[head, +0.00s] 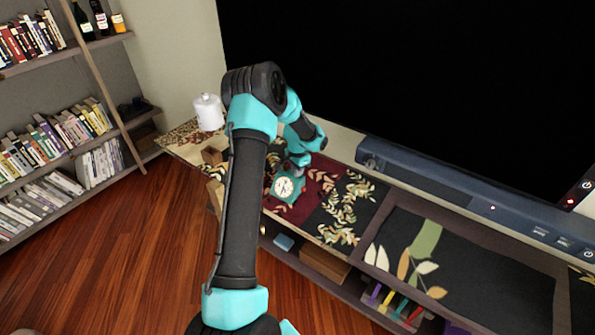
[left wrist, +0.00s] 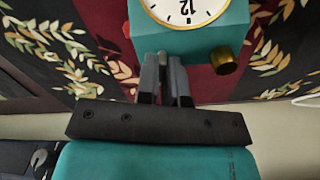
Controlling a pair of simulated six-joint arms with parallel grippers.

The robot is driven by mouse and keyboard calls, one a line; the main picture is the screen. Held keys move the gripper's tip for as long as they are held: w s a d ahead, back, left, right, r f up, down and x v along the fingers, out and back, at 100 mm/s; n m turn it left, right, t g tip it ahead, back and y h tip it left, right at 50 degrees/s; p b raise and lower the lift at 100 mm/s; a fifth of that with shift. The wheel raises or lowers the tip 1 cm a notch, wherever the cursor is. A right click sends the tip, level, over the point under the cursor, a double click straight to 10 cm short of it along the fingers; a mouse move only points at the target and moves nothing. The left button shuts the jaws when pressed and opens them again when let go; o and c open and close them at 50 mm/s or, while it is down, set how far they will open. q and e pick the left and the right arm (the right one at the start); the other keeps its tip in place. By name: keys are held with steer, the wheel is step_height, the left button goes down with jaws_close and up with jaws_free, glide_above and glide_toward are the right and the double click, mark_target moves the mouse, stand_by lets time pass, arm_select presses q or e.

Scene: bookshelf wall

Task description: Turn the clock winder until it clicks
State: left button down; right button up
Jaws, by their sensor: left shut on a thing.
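A teal clock (head: 287,187) with a white dial stands on the dark red part of a leaf-patterned runner on the cabinet. In the left wrist view the clock (left wrist: 205,40) shows its gold-rimmed dial upside down. A round brass knob (left wrist: 224,61) sticks out at its corner, right of my fingers and apart from them; I take it to be the winder. My left gripper (head: 298,164) reaches the clock from behind. Its fingers (left wrist: 165,62) are close together at the clock's top edge, shut on a narrow part there that they mostly hide. My right gripper is out of view.
A soundbar (head: 460,200) and a large dark screen (head: 420,80) stand right of and behind the clock. A white jar (head: 208,112) and a small wooden block (head: 211,155) stand to its left. Bookshelves (head: 60,150) are far left.

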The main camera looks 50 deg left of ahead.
arm_select(q)
steer(key=m, duration=1.3)
steer(key=shift+m, duration=0.4)
steer(key=c, duration=1.2)
jaws_free()
steer(key=shift+c, duration=0.2)
steer(key=shift+r, duration=0.15)
step_height(320, 180, up, 17)
steer(key=shift+r, duration=0.1)
